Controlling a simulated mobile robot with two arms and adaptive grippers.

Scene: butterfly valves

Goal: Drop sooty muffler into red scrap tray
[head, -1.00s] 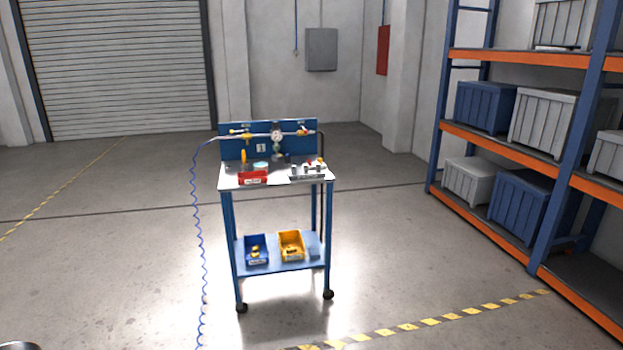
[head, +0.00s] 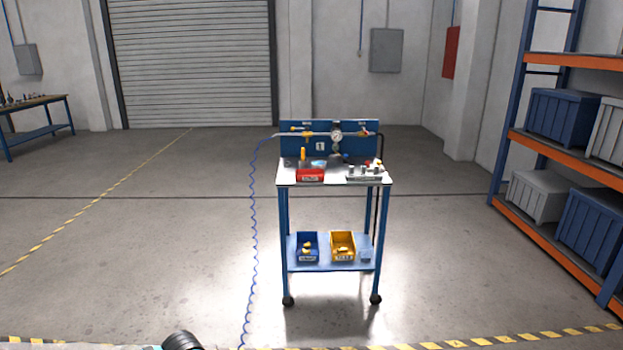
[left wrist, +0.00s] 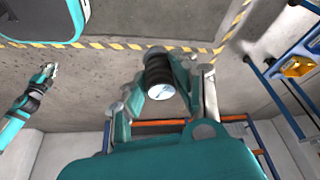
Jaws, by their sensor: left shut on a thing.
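My left gripper (left wrist: 160,82) is shut on the sooty muffler (left wrist: 159,67), a dark ribbed cylinder with a pale round end facing the camera. In the head view a dark rounded thing (head: 183,341) is cut off by the bottom edge; I cannot tell whether it is the muffler or part of my arm. The red scrap tray (head: 310,175) sits on the front left of the cart's top, well away from the gripper. My right gripper (left wrist: 46,74) shows small at the left of the left wrist view; its jaws are too small to read.
The blue wheeled cart (head: 283,225) stands on open floor with a pipe panel (head: 360,147) at its back. Its lower shelf holds a blue bin (head: 307,257) and a yellow bin (head: 343,257). A coiled blue hose (head: 254,230) hangs at its left. Shelving (head: 540,150) stands right.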

